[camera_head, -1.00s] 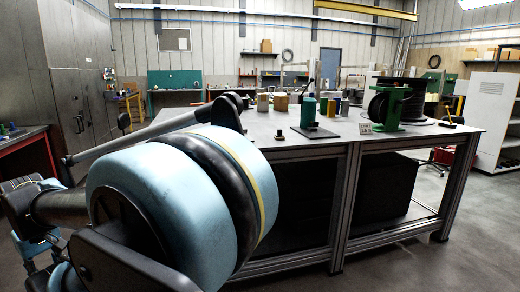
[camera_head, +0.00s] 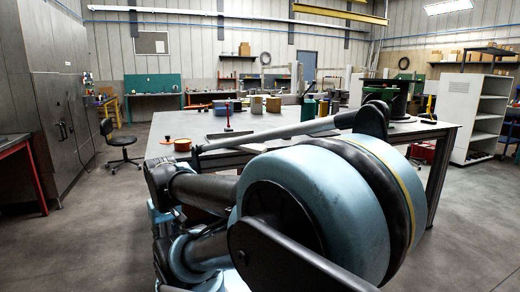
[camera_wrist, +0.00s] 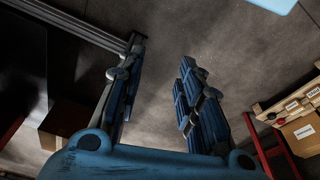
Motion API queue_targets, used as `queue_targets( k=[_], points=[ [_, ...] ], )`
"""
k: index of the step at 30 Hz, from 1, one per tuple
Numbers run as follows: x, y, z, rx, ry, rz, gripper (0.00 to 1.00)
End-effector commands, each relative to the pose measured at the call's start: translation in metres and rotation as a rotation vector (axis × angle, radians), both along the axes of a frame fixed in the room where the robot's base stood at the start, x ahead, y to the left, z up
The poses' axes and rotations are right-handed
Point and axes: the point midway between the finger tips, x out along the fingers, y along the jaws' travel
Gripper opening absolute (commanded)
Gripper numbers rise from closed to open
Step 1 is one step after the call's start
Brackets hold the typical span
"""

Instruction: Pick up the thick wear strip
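I cannot make out a thick wear strip in either view. The worktable (camera_head: 240,149) stands ahead, with its near right part hidden behind my own blue and black arm. My gripper (camera_wrist: 162,55) shows in the wrist view with its two blue fingers apart and nothing between them. It points at bare grey floor. In the head view I cannot make out the gripper's fingers.
A black chair (camera_head: 122,144) stands left. The wrist view shows cardboard boxes (camera_wrist: 305,133) and a metal rail (camera_wrist: 70,22).

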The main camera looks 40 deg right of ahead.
Motion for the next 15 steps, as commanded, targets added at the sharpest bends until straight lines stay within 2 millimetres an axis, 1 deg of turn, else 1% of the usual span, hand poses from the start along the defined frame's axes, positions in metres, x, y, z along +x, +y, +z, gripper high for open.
queue_targets(
  k=[10, 11, 12, 14, 15],
  points=[
    [0.0, 0.0, 0.0, 0.0, 0.0, 0.0, 0.33],
    [0.0, 0.0, 0.0, 0.0, 0.0, 0.0, 0.36],
    [0.0002, 0.0, 0.0002, 0.0, 0.0, -0.001, 0.45],
    [-0.0067, -0.0006, 0.0064, 0.002, -0.01, -0.012, 0.58],
    [-0.0059, -0.0015, 0.0098, 0.007, -0.01, -0.029, 0.67]
  ],
)
